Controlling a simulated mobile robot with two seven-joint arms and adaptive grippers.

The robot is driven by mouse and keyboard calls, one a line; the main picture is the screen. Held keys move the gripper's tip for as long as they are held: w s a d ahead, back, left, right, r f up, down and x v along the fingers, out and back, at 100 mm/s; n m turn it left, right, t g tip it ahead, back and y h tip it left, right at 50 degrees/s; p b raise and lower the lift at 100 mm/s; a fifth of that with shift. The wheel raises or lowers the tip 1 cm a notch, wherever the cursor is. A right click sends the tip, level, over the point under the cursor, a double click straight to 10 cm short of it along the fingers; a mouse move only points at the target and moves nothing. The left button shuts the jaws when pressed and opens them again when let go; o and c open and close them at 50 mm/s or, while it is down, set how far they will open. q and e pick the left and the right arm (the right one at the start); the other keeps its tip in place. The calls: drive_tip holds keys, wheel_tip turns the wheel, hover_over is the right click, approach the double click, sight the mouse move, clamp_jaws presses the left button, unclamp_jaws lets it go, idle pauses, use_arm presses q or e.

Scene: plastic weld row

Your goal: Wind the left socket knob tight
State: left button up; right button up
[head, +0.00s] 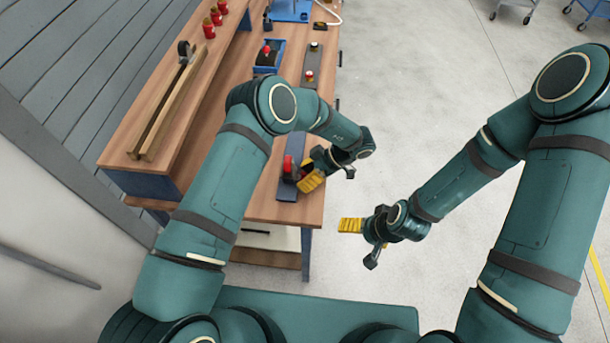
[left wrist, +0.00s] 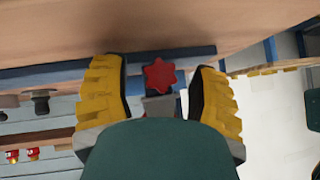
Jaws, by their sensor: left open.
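A red star-shaped knob (left wrist: 159,75) shows in the left wrist view between the two yellow fingers of my left gripper (left wrist: 160,92). The fingers are open, one on each side of it, with gaps to both. A dark stem or block shows below the knob, partly hidden by the gripper's body. In the head view my left gripper (head: 309,176) is at the near end of the bench, beside a red part (head: 289,167) on a dark blue base plate (head: 288,190). My right gripper (head: 352,225) hangs clear of the bench, over the floor; its finger gap does not show clearly.
The wooden bench (head: 240,130) runs away from me. A blue bin (head: 267,58) with a red-topped part and a grey strip (head: 311,62) with small knobs stand further back. A raised shelf carries a long wooden channel (head: 165,110) and red bottles (head: 209,29).

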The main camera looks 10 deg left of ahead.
use_arm(q)
drive_tip(key=v, duration=1.2)
drive_tip(key=shift+a, duration=0.1)
